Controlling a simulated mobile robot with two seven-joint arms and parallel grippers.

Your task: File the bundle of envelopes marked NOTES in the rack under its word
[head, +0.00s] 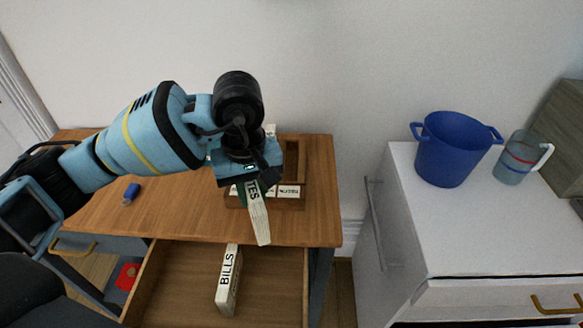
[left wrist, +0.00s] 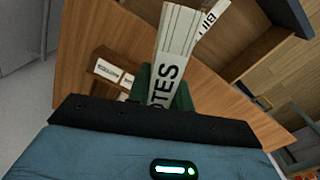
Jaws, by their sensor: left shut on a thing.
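My left gripper (head: 249,180) is shut on a bundle of white envelopes (head: 260,221) and holds it tilted above the desk's front edge. The end of its black word shows as "TES". In the left wrist view the bundle (left wrist: 175,40) stands out between the gripper's dark green fingers (left wrist: 162,92), and its word reads "OTES". The wooden rack (head: 302,160) sits on the desk just behind the gripper. White word labels (head: 290,191) show on its front, too small to read, and my gripper hides its left part. My right gripper is not in view.
A bundle marked BILLS (head: 228,285) stands in the open drawer (head: 270,280) below the desk top (head: 180,205). A small blue object (head: 131,193) lies on the desk at left. A blue bucket (head: 450,150) and a clear pitcher (head: 515,160) stand on the white cabinet (head: 440,230).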

